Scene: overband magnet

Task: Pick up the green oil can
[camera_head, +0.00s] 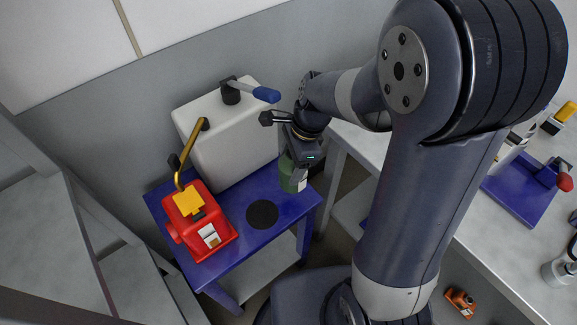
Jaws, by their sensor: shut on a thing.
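The green oil can (287,176) stands at the right side of a small blue table (233,248), with a pale label on its side. My gripper (296,163) is shut on the can from above, and its body hides the can's top. The can looks upright. I cannot tell whether its base touches the table.
A white box (222,140) with a blue-handled lever stands behind. A black disc (262,214) lies on the table's front. A grey bench (470,225) is at the right.

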